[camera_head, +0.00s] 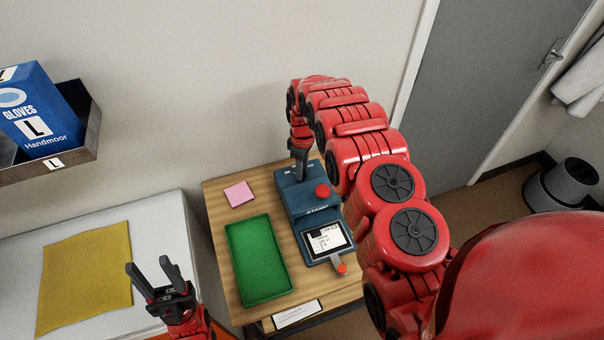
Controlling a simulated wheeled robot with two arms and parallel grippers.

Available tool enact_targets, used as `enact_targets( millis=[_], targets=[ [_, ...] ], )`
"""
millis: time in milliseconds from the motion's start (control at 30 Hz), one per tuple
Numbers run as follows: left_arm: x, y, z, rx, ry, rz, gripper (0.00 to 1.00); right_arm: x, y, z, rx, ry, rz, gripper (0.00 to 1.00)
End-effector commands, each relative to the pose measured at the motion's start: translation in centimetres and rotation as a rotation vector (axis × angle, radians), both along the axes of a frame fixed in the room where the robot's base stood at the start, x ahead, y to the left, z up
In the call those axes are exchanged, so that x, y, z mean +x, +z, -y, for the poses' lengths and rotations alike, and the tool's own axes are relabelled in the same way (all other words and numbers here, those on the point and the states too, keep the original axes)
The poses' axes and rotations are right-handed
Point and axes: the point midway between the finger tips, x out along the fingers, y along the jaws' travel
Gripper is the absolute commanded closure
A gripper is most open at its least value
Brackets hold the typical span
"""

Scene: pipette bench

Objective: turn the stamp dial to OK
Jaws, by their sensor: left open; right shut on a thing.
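The blue stamp machine (309,205) stands on the wooden table. It has a red round knob (322,190) on top and a white card with dark print (327,240) in its front part. An orange-tipped lever (341,267) sticks out at the front. My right gripper (300,177) points down onto the back left of the machine's top, shut on what seems to be the stamp dial. The gripper hides the dial, so I cannot read its setting. My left gripper (150,277) is open and empty, left of the table.
A green tray (234,268) lies left of the machine, with pink notes (239,194) behind it. A white label (297,314) is at the table's front. A yellow cloth (85,275) lies on the white bench. A blue glove box (38,115) sits in a wall shelf. A bin (566,187) stands right.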

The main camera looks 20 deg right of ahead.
Motion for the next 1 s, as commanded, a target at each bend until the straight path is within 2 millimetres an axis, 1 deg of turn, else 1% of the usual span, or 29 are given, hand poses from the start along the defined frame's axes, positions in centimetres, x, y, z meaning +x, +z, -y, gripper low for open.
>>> enact_targets(
  millis=[33, 100, 400, 667, 1000],
  targets=[
    [0.0, -1.2, 0.0, 0.0, 0.0, 0.0, 0.5, 0.0, -0.6, 0.1, -0.001, 0.043, 0.002, 1.0],
    [0.0, -1.9, 0.0, 0.0, 0.0, 0.0, 0.5, 0.1, -0.5, 0.2, -0.001, 0.108, 0.002, 1.0],
    [0.0, -4.2, 0.0, 0.0, 0.0, 0.0, 0.5, 0.1, -0.3, 0.1, -0.001, 0.394, 0.003, 1.0],
    [0.0, -5.0, 0.0, 0.0, 0.0, 0.0, 0.5, 0.1, 0.0, 0.0, 0.0, 0.633, 0.001, 1.0],
    [0.0, -5.0, 0.0, 0.0, 0.0, 0.0, 0.5, 0.1, 0.0, 0.0, 0.0, 0.868, 0.0, 1.0]
  ],
)
